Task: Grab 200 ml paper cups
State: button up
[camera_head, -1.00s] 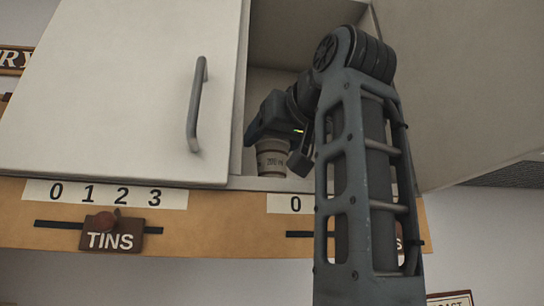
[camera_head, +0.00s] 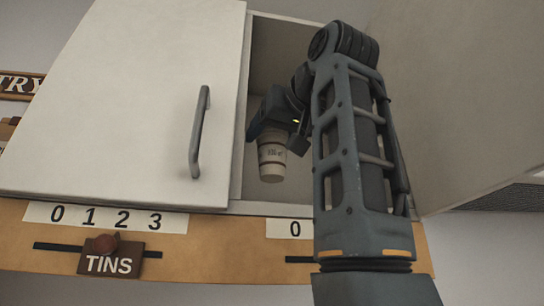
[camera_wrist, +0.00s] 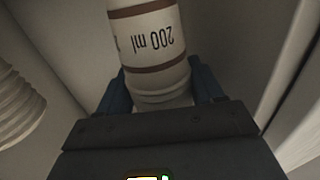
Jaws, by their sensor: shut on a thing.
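A white paper cup, or stack of cups, with brown bands (camera_head: 272,160) is held in my gripper (camera_head: 270,130) at the cupboard opening. In the wrist view the cup (camera_wrist: 150,45) reads "200 ml", upside down in that picture. My gripper also shows in the wrist view (camera_wrist: 160,95), with blue fingers shut on both sides of the cup. In the head view the cup hangs below the gripper, slightly tilted, with its lower end close to the cupboard's front edge. I cannot tell whether it touches the shelf.
A closed white cupboard door (camera_head: 120,95) with a grey handle (camera_head: 200,132) is on the left. An open door (camera_head: 450,110) is on the right. Another ribbed pale stack (camera_wrist: 15,100) stands at the left in the wrist view. A "TINS" label (camera_head: 110,264) is on the rail below.

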notch_tip(320, 180, up, 5)
jog(key=shift+r, duration=0.2)
jog(key=s+d+b, duration=0.2)
jog(key=s+b, duration=0.3)
jog(key=s, duration=0.4)
jog(key=s+d+b, duration=0.3)
jog(key=s+b, duration=0.2)
jog(key=s, duration=0.5)
jog(key=shift+d, duration=0.2)
